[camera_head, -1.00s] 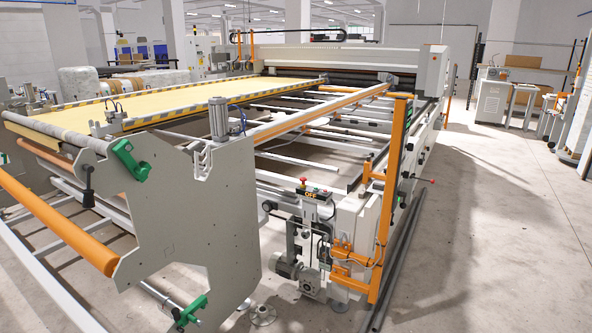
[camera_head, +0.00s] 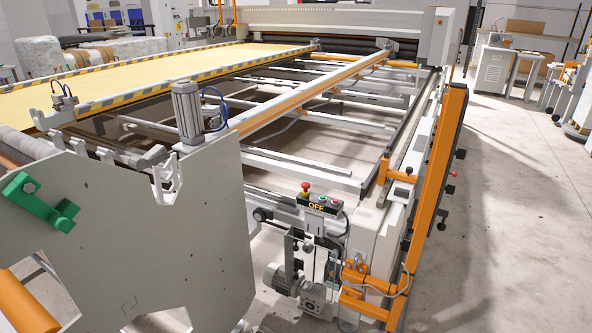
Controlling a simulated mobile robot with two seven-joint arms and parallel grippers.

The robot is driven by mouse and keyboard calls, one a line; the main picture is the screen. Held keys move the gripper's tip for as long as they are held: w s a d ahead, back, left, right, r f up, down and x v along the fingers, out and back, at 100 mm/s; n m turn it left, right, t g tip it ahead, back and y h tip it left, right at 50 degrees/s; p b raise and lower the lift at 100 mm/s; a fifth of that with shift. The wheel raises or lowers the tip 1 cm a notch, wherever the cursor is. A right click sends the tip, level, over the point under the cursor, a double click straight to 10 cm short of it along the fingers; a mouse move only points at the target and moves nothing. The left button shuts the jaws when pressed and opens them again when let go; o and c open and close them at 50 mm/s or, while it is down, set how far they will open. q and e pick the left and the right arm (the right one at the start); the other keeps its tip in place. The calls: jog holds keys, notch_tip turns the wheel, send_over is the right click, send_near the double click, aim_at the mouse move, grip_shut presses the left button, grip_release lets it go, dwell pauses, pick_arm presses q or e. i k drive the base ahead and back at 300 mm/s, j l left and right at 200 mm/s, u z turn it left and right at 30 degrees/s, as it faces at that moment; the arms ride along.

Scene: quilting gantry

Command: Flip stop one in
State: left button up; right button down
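No part in view is marked as stop one, so I cannot tell for certain which it is. A small control box (camera_head: 320,204) with a red button and an "OFF" label stands at the machine's near corner. An orange upright bar (camera_head: 436,190) with dark knobs rises at the right of that corner. Neither of my grippers is in view.
The quilting frame with yellow fabric (camera_head: 135,85) fills the left and back. A grey motor (camera_head: 283,277) sits low at the near corner. An orange roller (camera_head: 22,305) is at lower left. Open concrete floor (camera_head: 510,230) lies to the right.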

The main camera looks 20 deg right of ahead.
aim_at(305, 186)
jog(key=i+l, duration=0.15)
jog(key=i, duration=0.4)
jog(key=i+l, duration=0.15)
jog(key=i, duration=0.4)
jog(key=i+l, duration=0.15)
jog(key=i, duration=0.4)
jog(key=j+u, duration=0.05)
